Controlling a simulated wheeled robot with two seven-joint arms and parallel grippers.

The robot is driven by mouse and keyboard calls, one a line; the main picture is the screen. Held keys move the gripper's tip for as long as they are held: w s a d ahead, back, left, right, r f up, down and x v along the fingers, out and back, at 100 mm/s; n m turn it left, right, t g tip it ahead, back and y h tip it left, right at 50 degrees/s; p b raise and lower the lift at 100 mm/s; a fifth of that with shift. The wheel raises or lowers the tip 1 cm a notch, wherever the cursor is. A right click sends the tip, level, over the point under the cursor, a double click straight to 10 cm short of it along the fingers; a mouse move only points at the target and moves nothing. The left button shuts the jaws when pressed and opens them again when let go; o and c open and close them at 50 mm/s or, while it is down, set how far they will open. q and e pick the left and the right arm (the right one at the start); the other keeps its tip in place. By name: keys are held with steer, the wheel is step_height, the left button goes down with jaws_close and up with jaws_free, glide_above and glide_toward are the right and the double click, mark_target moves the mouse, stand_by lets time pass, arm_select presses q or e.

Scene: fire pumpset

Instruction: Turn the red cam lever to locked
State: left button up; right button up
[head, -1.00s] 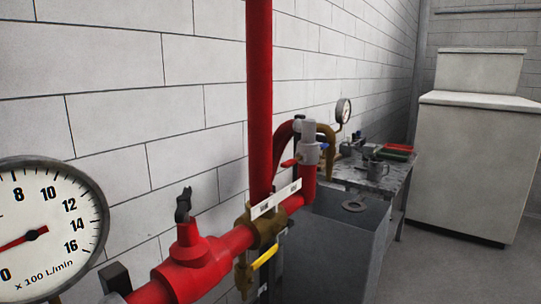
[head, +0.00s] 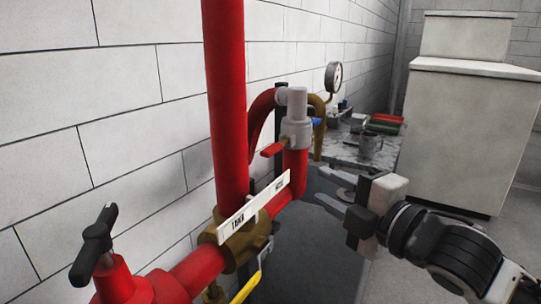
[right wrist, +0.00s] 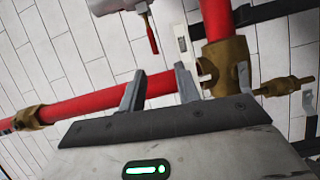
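The red cam lever (head: 272,149) sticks out to the left from the grey coupling (head: 297,125) on top of the short red riser in the head view. In the right wrist view the red lever (right wrist: 151,36) hangs below a pale fitting at the top. My right gripper (head: 322,184) is to the right of the riser and lower than the lever, apart from both. My left gripper is not in view.
A brass valve (head: 238,240) with a white label plate and a yellow handle (head: 247,288) sits on the red pipe. A black-handled valve (head: 95,245) is at lower left. A tall red pipe (head: 225,100) stands before the wall. A workbench (head: 360,152) stands behind.

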mark_target(274, 153)
steer(key=shift+n, duration=0.5)
steer(key=p+x, duration=0.1)
steer(key=x, duration=0.4)
steer(key=r+p+x, duration=0.1)
steer(key=x, duration=0.4)
steer(key=p+x, duration=0.1)
steer(key=x, duration=0.4)
steer(key=shift+w+a+r, duration=0.25)
steer(key=shift+w+r, duration=0.1)
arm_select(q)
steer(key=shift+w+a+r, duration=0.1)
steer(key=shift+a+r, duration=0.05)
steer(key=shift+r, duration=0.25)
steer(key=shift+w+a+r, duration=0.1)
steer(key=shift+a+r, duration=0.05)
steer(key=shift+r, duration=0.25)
arm_select(e)
jaws_close()
